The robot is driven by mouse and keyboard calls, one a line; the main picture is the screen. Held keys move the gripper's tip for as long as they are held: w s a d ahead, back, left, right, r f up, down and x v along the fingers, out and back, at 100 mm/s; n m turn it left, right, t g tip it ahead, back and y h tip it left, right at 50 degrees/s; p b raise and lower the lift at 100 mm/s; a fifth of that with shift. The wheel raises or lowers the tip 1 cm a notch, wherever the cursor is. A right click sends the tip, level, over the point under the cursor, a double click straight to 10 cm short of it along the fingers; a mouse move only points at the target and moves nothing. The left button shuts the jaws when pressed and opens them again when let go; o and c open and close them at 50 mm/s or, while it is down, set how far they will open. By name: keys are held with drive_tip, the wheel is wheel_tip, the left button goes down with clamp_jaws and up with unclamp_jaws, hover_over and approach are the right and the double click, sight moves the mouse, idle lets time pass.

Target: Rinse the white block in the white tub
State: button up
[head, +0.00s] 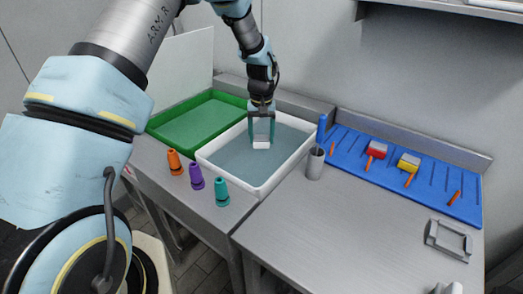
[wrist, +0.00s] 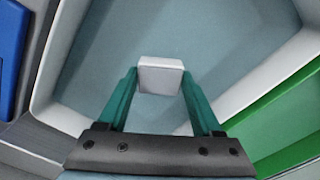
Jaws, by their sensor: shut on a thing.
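The white block (head: 261,145) is held between the teal fingers of my gripper (head: 262,136), over the white tub (head: 204,156) in the head view. The tub has a grey-blue surface inside. In the wrist view the block (wrist: 160,75) sits between the two fingertips of my gripper (wrist: 160,85), with the tub's inside behind it. My gripper is shut on the block. I cannot tell whether the block touches the surface in the tub.
A green tray (head: 195,122) stands left of the tub. A grey cup (head: 315,163) and a blue rack (head: 400,172) with tools are to the right. The right table's front is mostly clear.

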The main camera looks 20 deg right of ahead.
sight(261, 138)
drive_tip(key=shift+r+p, duration=1.85)
drive_tip(key=shift+r, duration=1.6)
wheel_tip(261, 138, up, 2)
drive_tip(key=shift+r+p, duration=0.1)
drive_tip(key=shift+p, duration=0.55)
drive_tip(key=shift+r, duration=0.9)
